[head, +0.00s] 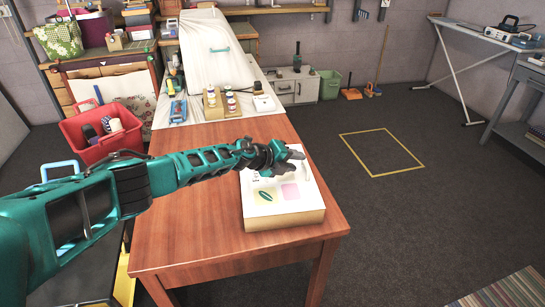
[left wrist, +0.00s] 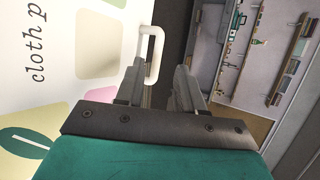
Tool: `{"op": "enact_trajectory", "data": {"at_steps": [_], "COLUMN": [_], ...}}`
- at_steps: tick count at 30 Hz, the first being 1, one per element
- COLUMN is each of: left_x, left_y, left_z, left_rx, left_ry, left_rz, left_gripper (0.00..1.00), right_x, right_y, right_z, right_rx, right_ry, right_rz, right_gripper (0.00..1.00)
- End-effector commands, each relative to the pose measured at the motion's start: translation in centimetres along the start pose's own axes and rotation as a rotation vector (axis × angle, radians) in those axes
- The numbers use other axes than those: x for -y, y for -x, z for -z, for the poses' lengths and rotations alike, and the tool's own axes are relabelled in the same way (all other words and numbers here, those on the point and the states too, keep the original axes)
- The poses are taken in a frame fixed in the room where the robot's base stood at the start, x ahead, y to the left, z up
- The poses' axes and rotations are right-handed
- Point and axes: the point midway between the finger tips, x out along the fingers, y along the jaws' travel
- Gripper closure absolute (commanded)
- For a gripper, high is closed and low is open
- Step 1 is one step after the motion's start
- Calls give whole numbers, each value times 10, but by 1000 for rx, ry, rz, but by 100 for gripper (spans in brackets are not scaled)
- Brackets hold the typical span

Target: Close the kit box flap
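The kit box (head: 287,219) sits on the wooden table near its right edge, with tan sides. Its white printed flap (head: 265,212) appears to lie flat or nearly flat over the top; I cannot tell whether it is fully down. In the left wrist view the flap (left wrist: 60,40) shows coloured patches and the letters "cloth p", with a white handle (left wrist: 152,55) at its edge. My left gripper (head: 293,160) is above the far part of the box. Its fingers (left wrist: 158,82) are apart, with the handle just beyond or between them; contact is unclear. My right gripper is out of view.
The wooden table (head: 200,235) is bare around the box. A red basket (head: 103,140) stands at its left. Spools (head: 230,100) and a white cloth-covered object (head: 215,55) are at the back. Open floor lies to the right, with a yellow marked square (head: 382,153).

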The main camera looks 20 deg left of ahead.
Motion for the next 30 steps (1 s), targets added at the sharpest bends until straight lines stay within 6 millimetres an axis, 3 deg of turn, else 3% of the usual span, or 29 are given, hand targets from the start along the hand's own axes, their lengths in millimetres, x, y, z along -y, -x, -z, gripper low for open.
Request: {"op": "enact_trajectory", "data": {"at_steps": [18, 30], "left_x": [-1, -2], "left_y": [73, 85], "left_z": [0, 1], "left_rx": [-1, -2], "left_ry": [-1, 4], "left_rz": [0, -1], "left_gripper": [62, 62], "right_x": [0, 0], "right_y": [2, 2], "right_z": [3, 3], "right_rx": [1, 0], "right_ry": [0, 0], "right_rz": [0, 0], "right_gripper": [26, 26]}}
